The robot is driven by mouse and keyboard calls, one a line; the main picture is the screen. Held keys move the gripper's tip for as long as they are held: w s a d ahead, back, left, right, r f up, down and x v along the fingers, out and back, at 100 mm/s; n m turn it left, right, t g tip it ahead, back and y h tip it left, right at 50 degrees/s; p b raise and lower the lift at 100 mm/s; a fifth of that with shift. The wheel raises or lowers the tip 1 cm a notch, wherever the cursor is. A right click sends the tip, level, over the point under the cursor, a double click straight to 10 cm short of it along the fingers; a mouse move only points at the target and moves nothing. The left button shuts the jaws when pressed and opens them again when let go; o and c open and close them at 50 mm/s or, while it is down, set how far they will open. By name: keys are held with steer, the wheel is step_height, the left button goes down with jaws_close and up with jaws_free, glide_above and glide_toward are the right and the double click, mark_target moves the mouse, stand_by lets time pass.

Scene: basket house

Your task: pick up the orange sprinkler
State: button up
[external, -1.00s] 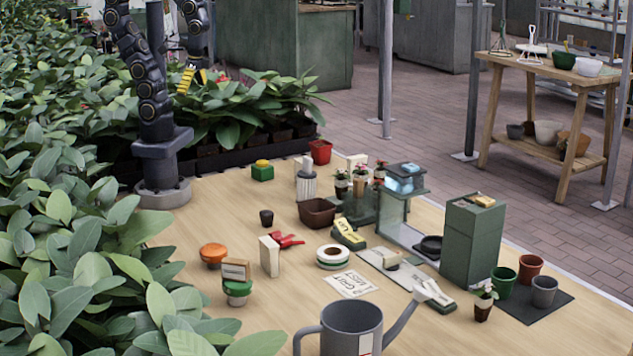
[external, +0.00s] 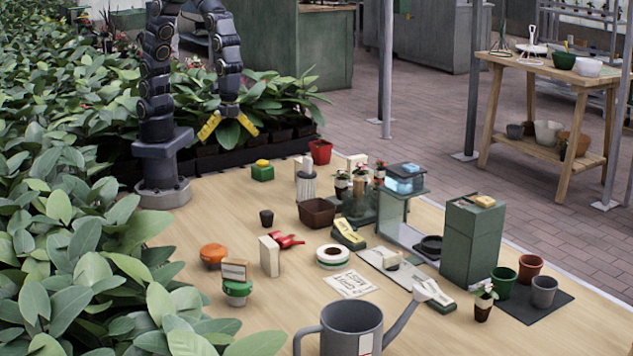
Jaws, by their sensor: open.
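The orange sprinkler (external: 213,253) is a low round piece with an orange domed top. It stands on the left part of the wooden table, near the leaves at the table's left edge. My gripper (external: 229,135) points down with its yellow fingers spread wide and nothing between them. It is in the air in front of the plants at the back, well above and behind the sprinkler in the picture, and apart from it.
A green-based piece with a wooden label (external: 237,277) stands just beside the sprinkler. A white box (external: 269,256) and a small dark pot (external: 266,218) are to its right. Red pruners (external: 288,241) lie beyond the box. A grey watering can (external: 350,330) stands in front.

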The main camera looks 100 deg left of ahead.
steer(key=w+d+f+m, duration=0.1)
steer(key=d+f+m, duration=0.2)
steer(key=d+f, duration=0.4)
steer(key=m, duration=0.4)
glide_above(213, 246)
steer(key=shift+t, duration=0.4)
steer(key=f, duration=0.7)
steer(key=shift+s+a, duration=0.1)
steer(key=shift+s, duration=0.2)
steer(key=f, duration=0.7)
steer(key=shift+w+f, duration=0.2)
steer(key=shift+f, duration=0.2)
steer(key=c, duration=1.2)
